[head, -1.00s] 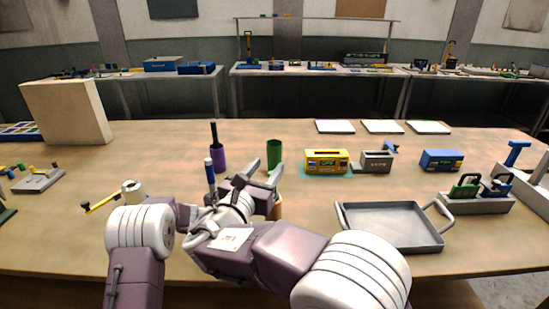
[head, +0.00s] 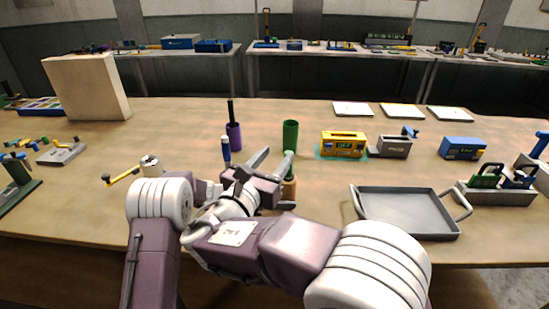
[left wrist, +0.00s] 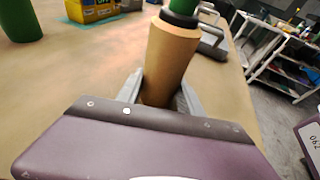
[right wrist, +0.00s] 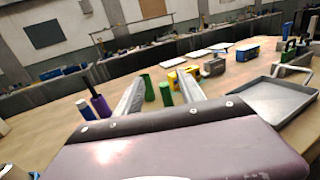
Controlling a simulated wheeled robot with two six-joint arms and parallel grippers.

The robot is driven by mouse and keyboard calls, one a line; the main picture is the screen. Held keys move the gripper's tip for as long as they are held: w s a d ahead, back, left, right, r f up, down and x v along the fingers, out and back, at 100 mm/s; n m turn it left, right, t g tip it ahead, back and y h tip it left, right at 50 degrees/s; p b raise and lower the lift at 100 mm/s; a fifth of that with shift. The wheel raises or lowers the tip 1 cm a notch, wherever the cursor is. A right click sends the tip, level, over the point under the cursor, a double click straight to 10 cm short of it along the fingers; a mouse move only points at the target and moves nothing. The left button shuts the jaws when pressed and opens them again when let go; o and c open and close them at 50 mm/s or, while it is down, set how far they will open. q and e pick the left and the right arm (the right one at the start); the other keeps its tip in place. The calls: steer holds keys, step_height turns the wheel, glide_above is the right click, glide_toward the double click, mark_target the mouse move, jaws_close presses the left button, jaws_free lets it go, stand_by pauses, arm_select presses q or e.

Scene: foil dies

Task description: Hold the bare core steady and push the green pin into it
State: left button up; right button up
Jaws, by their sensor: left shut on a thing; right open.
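The bare core (left wrist: 170,58) is a tan, tapered cylinder, upright between the fingers of my left gripper (left wrist: 163,92), which is shut on it. In the head view the core (head: 289,190) shows just beside my left gripper (head: 284,199). A black ring (left wrist: 180,18) sits at the core's top, with the green pin (left wrist: 184,5) standing above it; how deep the pin sits is hidden. My right gripper (head: 276,160) is open above the core, near the pin. In the right wrist view a green piece, likely the pin (right wrist: 166,94), shows between its open fingers.
A green cylinder (head: 290,136) and a purple one with a black rod (head: 233,136) stand behind the grippers.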

arm_select(q)
steer(key=o, duration=1.1)
steer(key=shift+c, duration=0.2)
arm_select(e)
step_height(320, 180, up, 6)
